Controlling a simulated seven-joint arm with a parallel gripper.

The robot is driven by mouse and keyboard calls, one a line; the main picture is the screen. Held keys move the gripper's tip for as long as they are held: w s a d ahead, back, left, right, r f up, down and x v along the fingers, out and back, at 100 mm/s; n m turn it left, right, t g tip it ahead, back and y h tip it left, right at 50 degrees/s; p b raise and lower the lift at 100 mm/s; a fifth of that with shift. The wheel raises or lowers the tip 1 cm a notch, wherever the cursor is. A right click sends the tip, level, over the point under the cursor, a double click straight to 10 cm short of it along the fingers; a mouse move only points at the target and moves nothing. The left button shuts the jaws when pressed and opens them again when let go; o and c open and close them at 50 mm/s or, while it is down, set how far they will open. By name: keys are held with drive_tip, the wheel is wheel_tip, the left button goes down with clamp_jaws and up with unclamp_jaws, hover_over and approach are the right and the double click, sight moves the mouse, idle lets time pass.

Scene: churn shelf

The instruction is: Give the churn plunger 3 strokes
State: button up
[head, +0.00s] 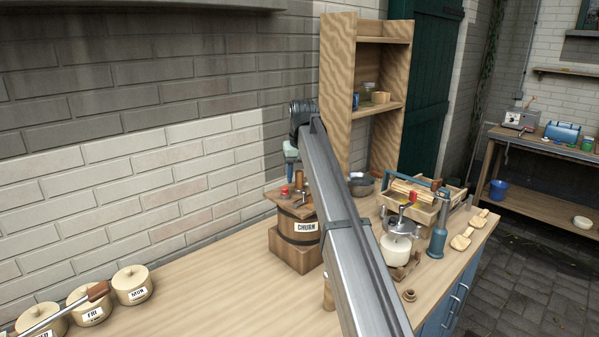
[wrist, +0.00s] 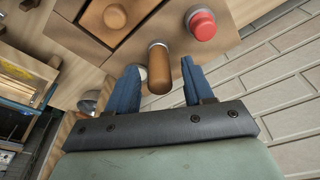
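The churn (head: 300,231) is a dark wooden tub with a CHURN label, standing on a wooden block on the bench. Its square wooden lid (head: 277,195) carries a red knob (head: 285,191) and a brown upright handle (head: 299,181), which looks like the plunger. My gripper (head: 291,160) is above the lid, partly hidden by my arm. In the wrist view my gripper's blue fingers (wrist: 160,72) are spread, with the brown wooden handle (wrist: 158,66) between them and gaps on both sides. The red knob (wrist: 202,22) and another wooden peg (wrist: 115,16) show beyond.
A brick wall (head: 150,190) rises close behind the churn. A tall wooden shelf (head: 338,95), a grey bowl (head: 361,187) and a wooden crate (head: 424,212) stand to its right. Labelled lidded pots (head: 132,287) sit at front left.

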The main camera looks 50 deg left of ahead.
drive_tip(key=shift+o, duration=0.5)
drive_tip(key=shift+w+a+v, duration=0.1)
drive_tip(key=shift+a+v, duration=0.1)
drive_tip(key=shift+v, duration=0.95)
drive_tip(key=shift+w+a+v, duration=0.15)
drive_tip(key=shift+a+v, duration=0.05)
drive_tip(key=shift+v, duration=0.95)
drive_tip(key=shift+w+a+v, duration=0.1)
drive_tip(key=shift+a+v, duration=0.1)
drive_tip(key=shift+v, duration=0.95)
drive_tip(key=shift+r, duration=0.1)
